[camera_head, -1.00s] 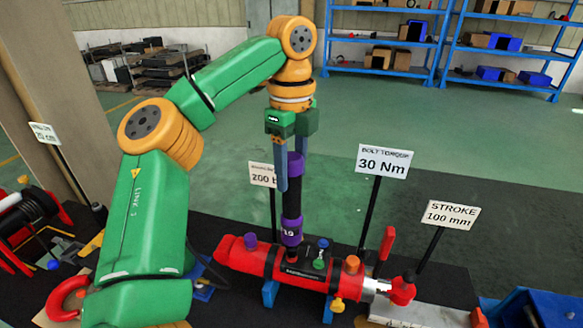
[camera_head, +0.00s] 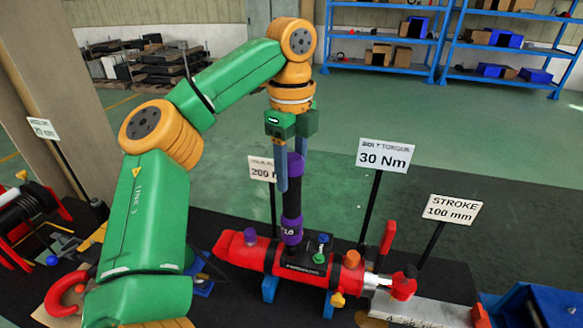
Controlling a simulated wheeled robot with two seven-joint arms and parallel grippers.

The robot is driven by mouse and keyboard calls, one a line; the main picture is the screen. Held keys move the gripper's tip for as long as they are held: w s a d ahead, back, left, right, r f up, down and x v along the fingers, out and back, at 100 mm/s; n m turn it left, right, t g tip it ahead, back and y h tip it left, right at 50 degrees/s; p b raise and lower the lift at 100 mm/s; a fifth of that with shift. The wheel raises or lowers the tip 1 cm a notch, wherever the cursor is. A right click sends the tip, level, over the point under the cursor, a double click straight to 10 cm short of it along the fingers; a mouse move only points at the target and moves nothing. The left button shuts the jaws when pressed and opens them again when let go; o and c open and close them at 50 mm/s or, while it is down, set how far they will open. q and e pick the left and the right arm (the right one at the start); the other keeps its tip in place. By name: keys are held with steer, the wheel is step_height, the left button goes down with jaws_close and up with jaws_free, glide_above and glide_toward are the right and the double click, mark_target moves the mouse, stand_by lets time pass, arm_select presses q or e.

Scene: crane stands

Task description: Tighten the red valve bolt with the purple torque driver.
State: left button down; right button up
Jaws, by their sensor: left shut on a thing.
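My left gripper (camera_head: 290,172) is shut on the purple and black torque driver (camera_head: 292,203). The driver stands upright, its purple lower end at the top of the red cylinder (camera_head: 262,256). Small marks show on the purple lower end, too small to read surely. The red valve bolt cannot be made out; the driver's lower end may hide it. A purple knob (camera_head: 250,236) is left of the driver. A green knob (camera_head: 319,258), a blue knob (camera_head: 323,238) and an orange knob (camera_head: 351,258) are to its right. My right gripper is not in view.
A sign reading 30 Nm (camera_head: 384,155) and a STROKE 100 mm sign (camera_head: 452,209) stand on posts behind and right of the cylinder. Another sign (camera_head: 262,168) stands just left of the driver. A red hook (camera_head: 66,292) lies at the lower left. Blue shelves (camera_head: 385,68) stand far back.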

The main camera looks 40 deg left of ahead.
mark_target(291, 156)
arm_select(q)
steer(key=shift+s+p, duration=0.1)
steer(key=shift+p, duration=1.15)
stand_by(2.5)
steer(key=shift+f+p, duration=0.1)
steer(key=shift+p, duration=0.35)
stand_by(1.4)
steer(key=shift+r, duration=2.6)
